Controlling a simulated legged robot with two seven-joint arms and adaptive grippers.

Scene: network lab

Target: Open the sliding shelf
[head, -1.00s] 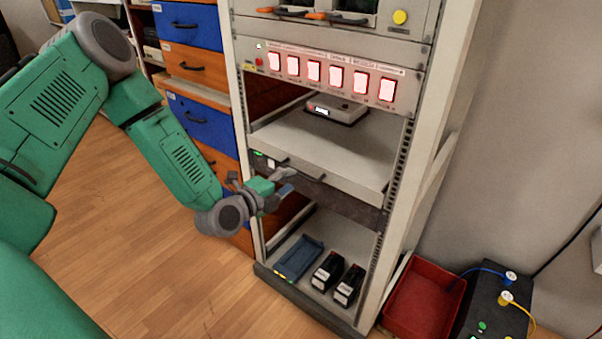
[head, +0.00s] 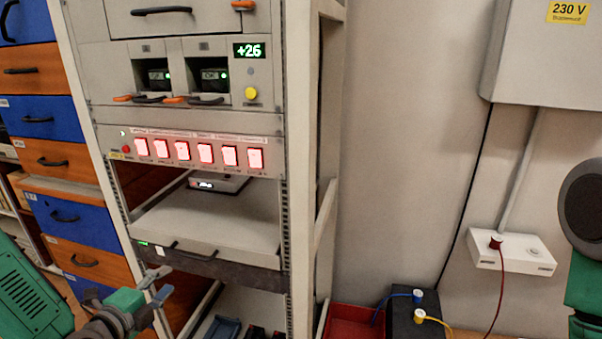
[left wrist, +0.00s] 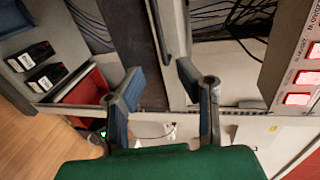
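The sliding shelf (head: 225,226) is a light grey tray with a dark front edge in the middle of the rack. A dark bar handle (head: 192,253) is on its front; the handle also shows in the left wrist view (left wrist: 158,28). My left gripper (head: 157,290) is in front of and a little below the shelf's left front. In the left wrist view my left gripper (left wrist: 158,76) is open, with its two fingers apart and nothing between them. The handle's end shows just beyond the gap. Part of my right arm shows at the right edge; its gripper is out of frame.
The rack's switch panel (head: 195,150) with lit red switches is above the shelf. A small white device (head: 217,184) sits inside the rack. Blue and orange drawers (head: 55,210) stand left. A red bin (head: 352,322) and black box (head: 415,313) with cables are at lower right.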

